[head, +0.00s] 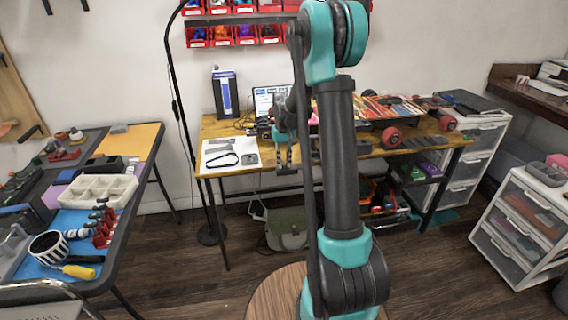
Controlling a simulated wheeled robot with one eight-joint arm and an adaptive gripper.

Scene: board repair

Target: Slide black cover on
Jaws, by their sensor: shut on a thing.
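My gripper (287,160) points down at the front edge of the workbench (345,158), left of my arm's upright link. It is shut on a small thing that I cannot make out. A skateboard (378,108) with red wheels (391,137) lies wheels up on the bench to the right, partly hidden by my arm. I cannot pick out the black cover for sure. Several flat dark pieces (412,142) lie along the front right of the bench.
A white sheet (231,155) with a black belt (222,160) lies on the bench's left. A laptop (272,98) and a blue-and-white box (225,93) stand behind. A lamp pole (181,120) stands left. A cluttered table (140,165) is at far left. White drawers (520,225) stand right.

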